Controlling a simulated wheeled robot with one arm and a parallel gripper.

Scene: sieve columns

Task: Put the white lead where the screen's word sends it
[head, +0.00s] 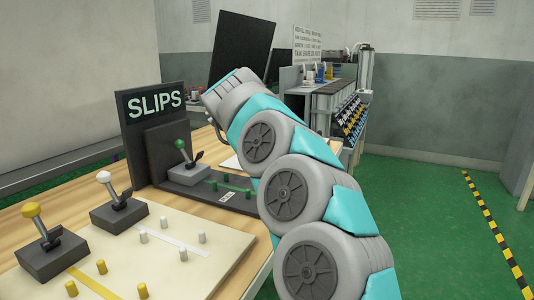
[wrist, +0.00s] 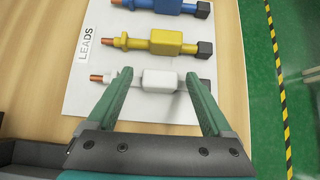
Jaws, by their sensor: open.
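The white lead (wrist: 157,82) lies on a white sheet marked LEADS (wrist: 88,38) in the wrist view, copper tip to the left and black end to the right. My gripper (wrist: 158,75) is open over it, one finger toward each end of its white body; I cannot tell whether they touch it. In the head view my arm hides the gripper and leads. A dark upright panel (head: 155,103) there reads SLIPS. In front of it stand levers with a yellow knob (head: 31,210), a white knob (head: 104,177) and a green knob (head: 180,144).
A yellow lead (wrist: 160,42) and a blue lead (wrist: 165,6) lie beyond the white one. White pegs (head: 143,237), yellow pegs (head: 102,266) and green pegs (head: 225,196) stand by the levers. A black tilted screen (head: 240,48) stands behind my arm. Green floor is clear at right.

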